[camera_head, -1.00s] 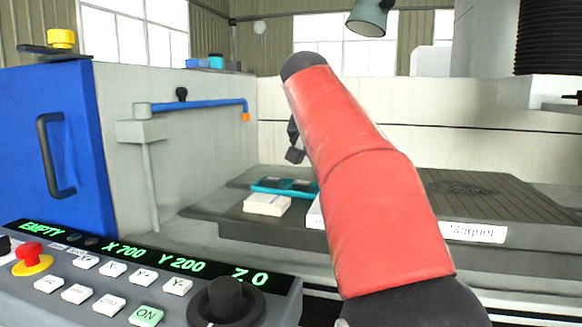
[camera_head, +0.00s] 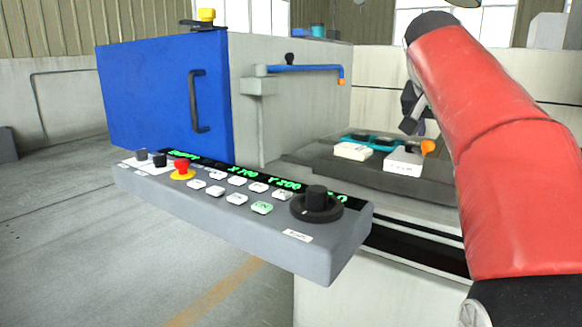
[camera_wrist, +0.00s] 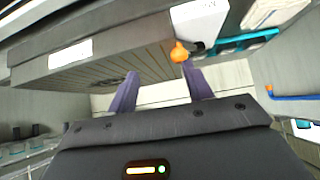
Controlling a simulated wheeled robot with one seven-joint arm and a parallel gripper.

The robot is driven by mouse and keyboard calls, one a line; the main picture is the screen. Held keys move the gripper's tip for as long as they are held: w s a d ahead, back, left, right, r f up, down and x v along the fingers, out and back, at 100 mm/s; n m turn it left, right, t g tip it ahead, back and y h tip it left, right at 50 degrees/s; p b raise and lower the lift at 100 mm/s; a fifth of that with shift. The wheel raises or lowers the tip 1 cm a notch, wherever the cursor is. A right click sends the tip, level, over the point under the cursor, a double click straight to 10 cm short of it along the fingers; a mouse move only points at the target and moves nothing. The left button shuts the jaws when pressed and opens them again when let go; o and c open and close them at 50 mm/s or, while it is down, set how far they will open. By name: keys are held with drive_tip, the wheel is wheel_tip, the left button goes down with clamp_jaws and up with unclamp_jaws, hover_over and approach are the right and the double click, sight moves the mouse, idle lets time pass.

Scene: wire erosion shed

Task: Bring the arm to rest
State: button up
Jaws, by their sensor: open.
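My red arm (camera_head: 500,150) rises at the right of the head view, bent at the top. My gripper shows there only as a dark part (camera_head: 413,110) beside the arm, mostly hidden by it. In the wrist view my gripper (camera_wrist: 160,82) has its two purple fingers spread apart with nothing between them. An orange knob-like thing (camera_wrist: 180,52) lies past the right finger, on or by a white block (camera_wrist: 200,22). The head view also shows the orange thing (camera_head: 428,147) by the white block (camera_head: 403,160).
A teal tray (camera_head: 370,139) and another white block (camera_head: 352,151) are on the dark machine table (camera_head: 325,157). A control panel (camera_head: 240,215) with a red button juts out in front. A blue door (camera_head: 150,95) and blue pipe (camera_head: 305,69) stand behind. Open floor lies left.

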drive_tip(key=s+a+f+n+y, duration=0.2)
drive_tip(key=s+a+f, duration=0.4)
drive_tip(key=s+f, duration=0.7)
drive_tip(key=s+a+f+n+g+y, duration=0.1)
drive_tip(key=s+a+f+n+y, duration=0.2)
drive_tip(key=s+f, duration=1)
drive_tip(key=a+f+n, duration=0.2)
drive_tip(key=a+f, duration=0.1)
drive_tip(key=f, duration=0.1)
drive_tip(key=shift+s+a+n+y+p, duration=0.2)
drive_tip(key=shift+a+n+y+p, duration=0.1)
drive_tip(key=shift+p, duration=0.1)
